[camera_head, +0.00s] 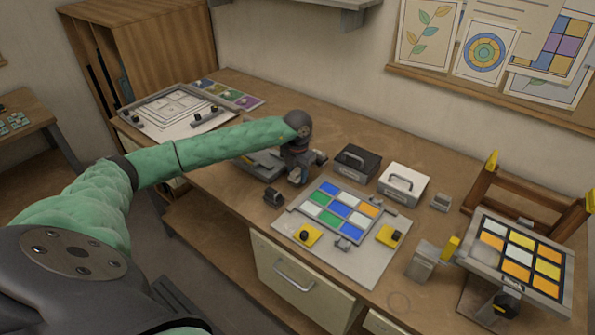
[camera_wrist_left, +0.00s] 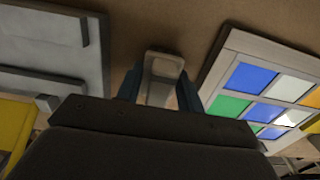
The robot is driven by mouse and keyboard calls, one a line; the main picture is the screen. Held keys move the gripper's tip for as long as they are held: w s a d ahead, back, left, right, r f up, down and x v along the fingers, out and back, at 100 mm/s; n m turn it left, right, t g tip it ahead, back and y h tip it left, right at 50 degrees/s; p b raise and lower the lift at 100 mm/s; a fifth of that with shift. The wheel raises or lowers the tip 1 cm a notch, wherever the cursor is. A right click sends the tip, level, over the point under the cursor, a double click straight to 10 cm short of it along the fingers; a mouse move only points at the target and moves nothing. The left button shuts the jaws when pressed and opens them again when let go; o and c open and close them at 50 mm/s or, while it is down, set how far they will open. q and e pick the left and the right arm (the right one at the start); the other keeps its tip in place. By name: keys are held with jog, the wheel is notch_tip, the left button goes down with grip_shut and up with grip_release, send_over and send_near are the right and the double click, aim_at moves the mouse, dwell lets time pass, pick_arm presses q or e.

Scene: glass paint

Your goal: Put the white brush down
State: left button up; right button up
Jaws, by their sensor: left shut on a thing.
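My left gripper (camera_head: 297,177) is low over the table, left of the coloured glass panel and beside a grey tray. In the left wrist view its two blue-grey fingers (camera_wrist_left: 160,95) are closed on a pale, whitish piece with a rounded-rectangle end, which I take to be the white brush (camera_wrist_left: 163,66). The lower part of the brush is hidden behind the gripper body. In the head view the gripper mostly hides the brush, and I cannot tell if it touches the table. My right gripper is not in view.
The glass panel (camera_head: 337,210) lies on a pale board right of the gripper. A black box (camera_head: 356,164) and a white box (camera_head: 403,184) with handles stand behind it. A grey tray (camera_head: 258,163) is close on the left. A small dark block (camera_head: 273,197) sits in front.

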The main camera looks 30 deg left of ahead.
aim_at(298, 170)
pick_arm(q)
jog(key=shift+f, duration=0.15)
jog(key=o, duration=1.1)
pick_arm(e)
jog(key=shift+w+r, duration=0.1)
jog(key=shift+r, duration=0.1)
pick_arm(q)
jog(key=shift+r, duration=0.2)
jog(key=shift+r+b, duration=0.6)
jog(key=shift+r, duration=0.5)
notch_tip(298, 170, up, 9)
jog(key=b, duration=0.4)
jog(key=shift+f, duration=0.2)
jog(key=shift+r, duration=0.55)
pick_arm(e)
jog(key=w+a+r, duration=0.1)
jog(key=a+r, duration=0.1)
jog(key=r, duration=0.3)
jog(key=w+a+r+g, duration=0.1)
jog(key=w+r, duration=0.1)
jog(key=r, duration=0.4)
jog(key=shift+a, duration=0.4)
